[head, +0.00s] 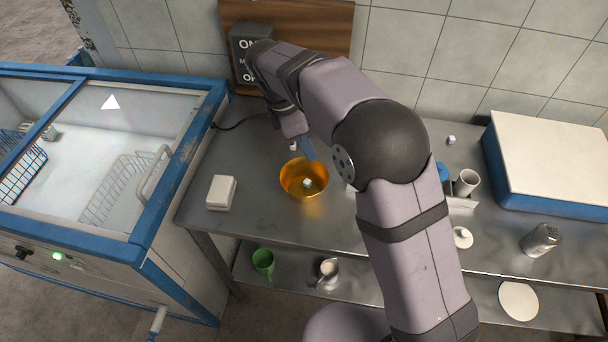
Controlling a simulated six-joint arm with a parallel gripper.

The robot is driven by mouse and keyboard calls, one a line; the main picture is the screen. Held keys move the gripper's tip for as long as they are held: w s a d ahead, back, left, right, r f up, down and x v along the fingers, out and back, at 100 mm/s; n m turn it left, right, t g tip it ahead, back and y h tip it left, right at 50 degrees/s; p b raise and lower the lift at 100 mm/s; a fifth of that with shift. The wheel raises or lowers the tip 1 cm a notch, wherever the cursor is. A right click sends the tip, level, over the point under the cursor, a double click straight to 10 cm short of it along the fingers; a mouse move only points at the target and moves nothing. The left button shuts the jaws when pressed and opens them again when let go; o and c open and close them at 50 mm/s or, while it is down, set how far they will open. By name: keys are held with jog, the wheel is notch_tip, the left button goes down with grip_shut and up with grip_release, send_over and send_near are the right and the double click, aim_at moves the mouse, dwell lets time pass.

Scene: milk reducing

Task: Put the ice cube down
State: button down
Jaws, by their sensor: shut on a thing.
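My gripper (309,158) points down over the far side of a shiny gold bowl (290,190) on the metal table. It is shut on an ice cube, but the grip itself is too small and partly hidden to see clearly. A small whitish cube (307,183) shows against the inside of the bowl, just below the fingertips. Another small white piece (293,147) shows beside the gripper, behind the bowl; I cannot tell whether it touches the fingers. A further small white cube (451,140) lies on the table at the right, near the wall.
A white box (221,192) stands left of the bowl. A blue-framed freezer (150,225) is at the left. A white cup (466,182), a shaker (541,239) and a large white-topped blue box (555,160) are at the right. A green mug (263,262) stands on the lower shelf.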

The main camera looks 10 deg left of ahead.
jog(key=shift+f+p, duration=1.25)
jog(key=shift+f, duration=3.75)
jog(key=shift+f, duration=0.15)
jog(key=c, duration=1.7)
grip_release()
jog(key=b+v, duration=0.3)
jog(key=v, duration=0.9)
